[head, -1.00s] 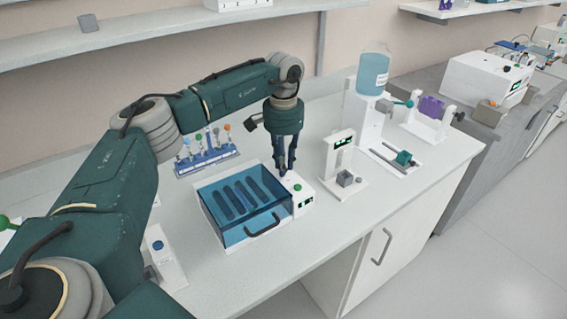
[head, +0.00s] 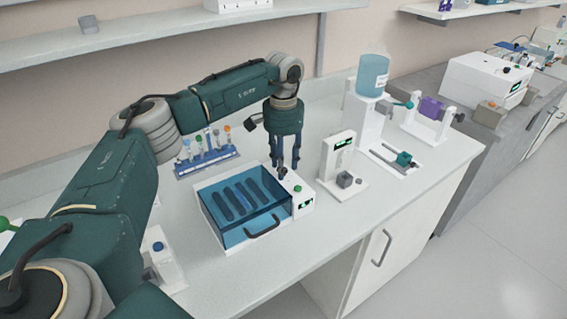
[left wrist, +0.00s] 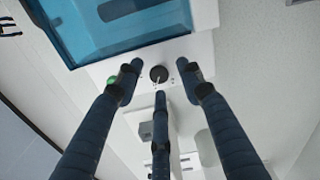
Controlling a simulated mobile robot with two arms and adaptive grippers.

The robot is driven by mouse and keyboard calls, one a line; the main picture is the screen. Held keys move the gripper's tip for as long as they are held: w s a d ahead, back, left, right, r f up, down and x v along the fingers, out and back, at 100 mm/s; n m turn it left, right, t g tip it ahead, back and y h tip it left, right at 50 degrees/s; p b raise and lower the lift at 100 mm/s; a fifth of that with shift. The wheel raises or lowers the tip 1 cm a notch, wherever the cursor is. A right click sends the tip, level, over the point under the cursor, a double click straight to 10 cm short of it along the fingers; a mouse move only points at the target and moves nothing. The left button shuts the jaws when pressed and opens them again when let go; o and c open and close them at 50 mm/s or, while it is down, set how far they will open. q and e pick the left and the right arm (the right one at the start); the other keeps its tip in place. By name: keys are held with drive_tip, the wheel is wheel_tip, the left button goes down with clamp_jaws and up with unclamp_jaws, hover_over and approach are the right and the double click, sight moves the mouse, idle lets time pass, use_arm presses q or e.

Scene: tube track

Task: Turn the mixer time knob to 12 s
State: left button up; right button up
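A small dark round knob (left wrist: 158,73) sits on the white end panel of a blue-lidded box (head: 240,238). It has a pale pointer mark, and no time scale is readable. In the head view the knob (head: 283,171) shows between the fingers. My left gripper (head: 284,172) points down over it. In the left wrist view the gripper (left wrist: 158,78) is open, its three fingers spread around the knob, with gaps on both sides. A green button (left wrist: 112,80) is beside the knob. A lit display (head: 306,203) is on the panel's front, too small to read. My right gripper is out of view.
A blue rack of tubes (head: 207,160) stands behind the box. To the right are a white device with a grey block (head: 344,180) and a stand with a blue bottle (head: 373,75). The bench front is clear to the right of the box.

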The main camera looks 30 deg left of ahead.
use_arm(q)
wheel_tip(320, 180, up, 12)
idle(0.4)
idle(0.5)
